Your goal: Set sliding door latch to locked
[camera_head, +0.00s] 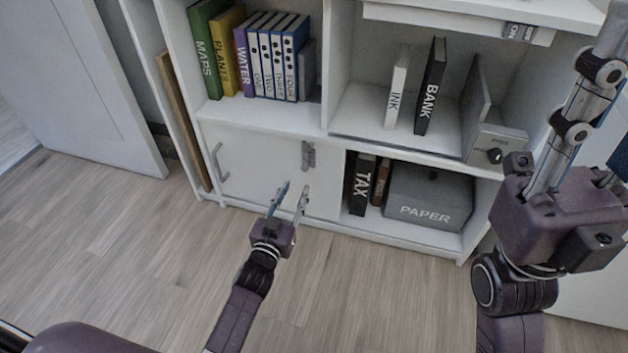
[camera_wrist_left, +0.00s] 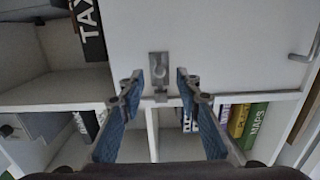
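The sliding door (camera_head: 258,172) is a white panel in the lower left of the shelf desk. A small grey metal latch (camera_head: 308,155) sits near its upper right edge. In the left wrist view, which is upside down, the latch (camera_wrist_left: 159,68) lies centred beyond the fingertips; whether it is locked is unclear. My left gripper (camera_head: 293,190) is open and empty, in front of the door and below the latch in the head view. The left fingers (camera_wrist_left: 154,82) frame the latch without visible contact. My right gripper (camera_head: 598,110) is at the right, fingers apart, tips partly cut off.
A bar handle (camera_head: 218,162) is on the door's left. Right of the door, an open compartment holds a TAX binder (camera_head: 361,185) and a grey PAPER box (camera_head: 430,197). Binders (camera_head: 278,55) stand above. The floor (camera_head: 130,240) in front is clear.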

